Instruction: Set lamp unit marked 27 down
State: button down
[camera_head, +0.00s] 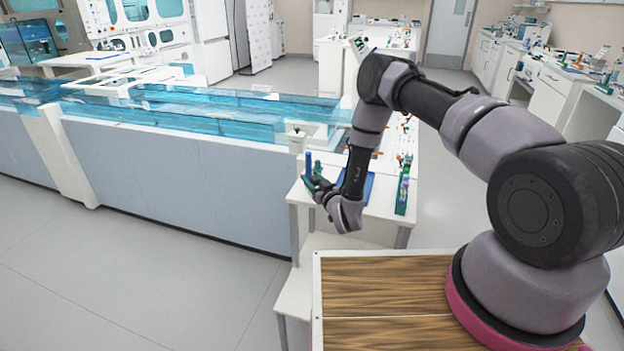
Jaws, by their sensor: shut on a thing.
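My gripper (311,184) is at the left front corner of the white table, at about the height of its top. It is shut on a small upright piece with a dark blue body (308,162), which I take for the lamp unit. It is too small for any mark to be read. A small green piece (317,168) shows right beside it; I cannot tell whether it is part of the held thing. My fingers hide the lower end, so I cannot tell whether it touches the table.
The white table (375,203) has a blue mat (368,186) behind my forearm and a green rack (402,196) with small items at its right. A white canister (297,141) stands behind my gripper. A long glass-topped track (200,112) runs left. Grey floor (150,270) is clear in front.

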jog(key=shift+c, duration=1.7)
grip_release()
jog(key=v, duration=1.2)
